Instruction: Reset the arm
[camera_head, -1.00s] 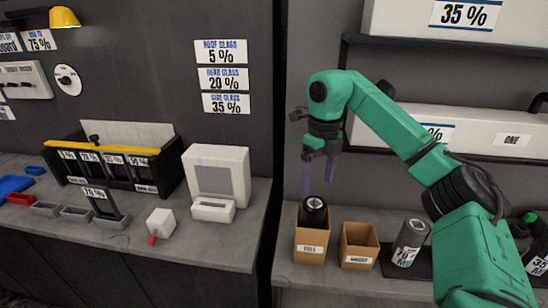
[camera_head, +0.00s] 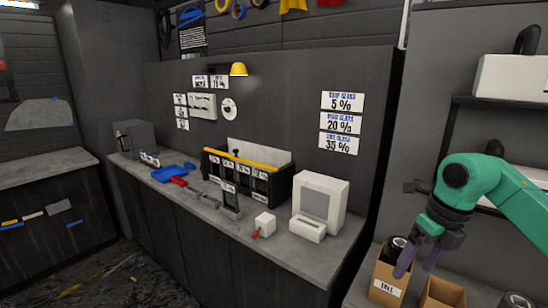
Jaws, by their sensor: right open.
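My right arm is green and comes in from the right edge. My right gripper (camera_head: 424,254) points down with its two dark purple fingers apart and nothing between them. In the picture its fingers overlap the cardboard box marked TALL (camera_head: 386,284), which holds a black roll (camera_head: 397,246). I cannot tell how far above or in front of the box the fingers are. My left gripper is not in view.
A second cardboard box (camera_head: 440,292) stands right of the first. Shelves stand at the right.

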